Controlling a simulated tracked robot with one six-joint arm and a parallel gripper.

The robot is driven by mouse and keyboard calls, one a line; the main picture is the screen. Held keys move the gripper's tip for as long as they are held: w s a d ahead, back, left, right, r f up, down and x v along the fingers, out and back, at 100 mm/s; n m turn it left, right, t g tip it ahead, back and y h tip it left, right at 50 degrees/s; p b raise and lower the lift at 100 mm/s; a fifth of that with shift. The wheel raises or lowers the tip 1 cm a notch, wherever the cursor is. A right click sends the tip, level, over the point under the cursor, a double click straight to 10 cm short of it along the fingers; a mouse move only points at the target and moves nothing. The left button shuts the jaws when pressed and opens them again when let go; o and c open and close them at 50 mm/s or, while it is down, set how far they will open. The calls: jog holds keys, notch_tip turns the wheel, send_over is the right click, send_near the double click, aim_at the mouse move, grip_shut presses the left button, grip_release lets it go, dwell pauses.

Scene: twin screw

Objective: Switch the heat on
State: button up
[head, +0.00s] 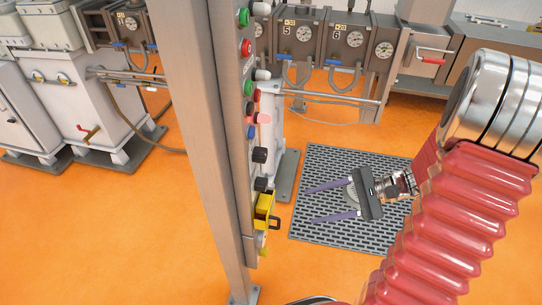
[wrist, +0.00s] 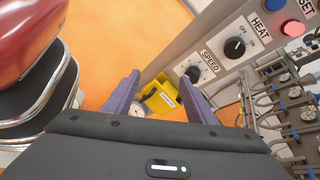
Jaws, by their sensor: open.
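The heat knob (wrist: 235,48) is a black rotary knob on the grey panel, labelled HEAT with OFF and ON marks. It is at the upper right of the wrist view; I cannot tell clearly which mark it points to. In the head view the panel (head: 236,120) is nearly edge-on, and a black knob (head: 260,155) that looks like the heat one sticks out to the right. My gripper (head: 312,204) is open and empty, right of the panel and lower than that knob. Its two purple fingers also frame the wrist view (wrist: 160,75), apart from the knob.
The black SPEED knob (wrist: 193,74) sits beside the heat knob. A yellow box-like part (wrist: 159,96) is below it. A blue button (wrist: 273,5) and a red button (wrist: 293,28) are farther along the panel. A metal post (head: 205,130) stands left of the panel.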

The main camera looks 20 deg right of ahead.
aim_at(266, 157)
jog(key=w+d+r+t+y, duration=0.2)
jog(key=w+r+t+y, duration=0.1)
jog(key=r, duration=0.4)
jog(key=w+t, duration=0.1)
jog(key=w, duration=0.1)
jog(key=shift+w+d+r+m+t, duration=0.25)
jog(key=shift+w+r+m+t, duration=0.1)
jog(key=shift+r+m+t, duration=0.05)
jog(key=x, duration=1.3)
jog(key=shift+w+a+r, duration=0.1)
jog(key=shift+w+a, duration=0.05)
jog(key=shift+a, duration=0.25)
jog(key=shift+c, duration=0.6)
jog(key=c, duration=0.9)
